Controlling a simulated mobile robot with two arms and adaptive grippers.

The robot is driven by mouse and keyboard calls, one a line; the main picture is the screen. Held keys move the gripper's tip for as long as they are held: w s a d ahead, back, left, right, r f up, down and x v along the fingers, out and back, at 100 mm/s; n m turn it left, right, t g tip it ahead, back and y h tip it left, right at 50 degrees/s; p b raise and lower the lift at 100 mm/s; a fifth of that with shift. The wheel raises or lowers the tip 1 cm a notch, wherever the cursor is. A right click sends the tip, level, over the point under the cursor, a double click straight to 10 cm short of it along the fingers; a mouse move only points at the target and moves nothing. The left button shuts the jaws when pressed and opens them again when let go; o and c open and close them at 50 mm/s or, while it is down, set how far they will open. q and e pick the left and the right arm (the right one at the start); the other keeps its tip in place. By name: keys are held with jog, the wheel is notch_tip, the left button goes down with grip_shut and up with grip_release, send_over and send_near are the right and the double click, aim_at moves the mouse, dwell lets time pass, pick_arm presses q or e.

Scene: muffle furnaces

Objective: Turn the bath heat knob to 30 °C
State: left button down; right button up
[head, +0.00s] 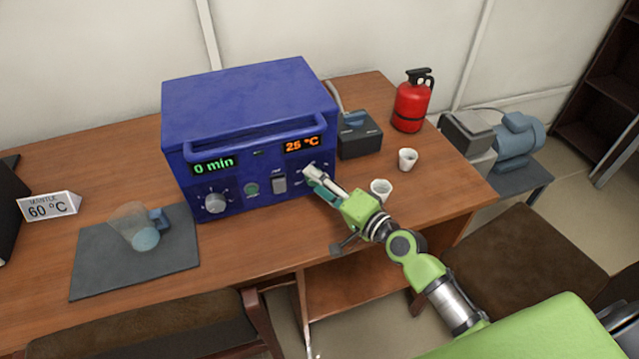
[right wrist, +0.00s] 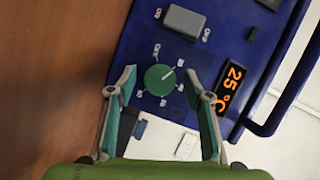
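The blue bath unit (head: 250,110) stands on the wooden table, with a green "0 min" display (head: 213,164) and an orange "25 °C" display (head: 302,144). In the right wrist view, the round green heat knob (right wrist: 159,80) sits on the panel beside the 25 °C display (right wrist: 233,89). Its white pointer line slants up and right; the small marks around it are hard to read. My right gripper (head: 312,179) is at the lower right of the front panel and hides the knob in the head view. Its fingers are open, one on each side of the knob, with visible gaps. My left gripper is not in view.
Another knob (head: 215,203), a round button (head: 251,190) and a switch (head: 279,183) are left of my gripper. White cups (head: 381,188) (head: 408,159) stand close to my right arm. A red extinguisher (head: 411,105) is behind. A beaker (head: 137,229) stands on a grey mat (head: 95,270).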

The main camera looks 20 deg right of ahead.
jog(key=shift+s, duration=0.2)
jog(key=v, duration=1.1)
jog(key=shift+s+d, duration=0.25)
